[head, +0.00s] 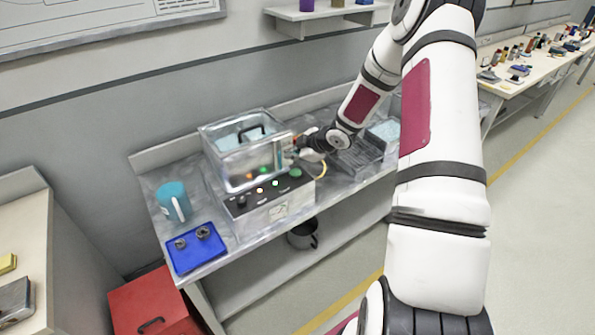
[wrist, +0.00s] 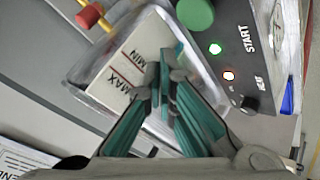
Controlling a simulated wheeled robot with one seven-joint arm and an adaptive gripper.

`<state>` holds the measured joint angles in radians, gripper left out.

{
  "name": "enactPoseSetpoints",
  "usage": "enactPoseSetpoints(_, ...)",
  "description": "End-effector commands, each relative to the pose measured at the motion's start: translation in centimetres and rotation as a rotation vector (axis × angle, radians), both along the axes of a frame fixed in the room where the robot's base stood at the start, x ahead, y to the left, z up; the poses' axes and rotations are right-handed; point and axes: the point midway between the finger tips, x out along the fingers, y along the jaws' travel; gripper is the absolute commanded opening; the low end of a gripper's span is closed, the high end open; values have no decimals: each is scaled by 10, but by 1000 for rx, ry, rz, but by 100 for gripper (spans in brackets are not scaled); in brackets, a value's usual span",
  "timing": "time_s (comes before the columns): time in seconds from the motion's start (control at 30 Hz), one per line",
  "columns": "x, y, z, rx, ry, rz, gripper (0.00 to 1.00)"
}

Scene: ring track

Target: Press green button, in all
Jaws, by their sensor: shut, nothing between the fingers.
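The machine (head: 240,165) with a clear, handled lid stands on the grey bench. Its black front panel carries small lit lamps. The large round green button (head: 296,173) is at the panel's right end. In the wrist view the green button (wrist: 195,13) is at the top edge, partly cut off, beside a lit green lamp (wrist: 215,48) and the word START. My gripper (wrist: 166,78) is shut and empty, its teal fingers in front of the MIN/MAX level window (wrist: 135,65). Its tips are apart from the button in the picture. In the head view my gripper (head: 304,153) is at the machine's right end.
A yellow pipe (wrist: 92,15) with a red knob (wrist: 88,16) is near the level window. A teal mug (head: 173,200) and a blue tray (head: 190,262) with metal parts are left of the machine. A dark rack (head: 358,160) is on its right.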

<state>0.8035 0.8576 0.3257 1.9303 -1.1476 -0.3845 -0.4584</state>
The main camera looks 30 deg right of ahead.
Motion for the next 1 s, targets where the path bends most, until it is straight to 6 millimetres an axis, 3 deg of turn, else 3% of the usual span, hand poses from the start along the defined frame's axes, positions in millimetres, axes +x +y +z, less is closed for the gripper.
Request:
enactPoseSetpoints(0.23, -1, 0, 18, -1, -1, 0, 0)
enactPoseSetpoints(1.0, 0, 0, 18, -1, -1, 0, 0)
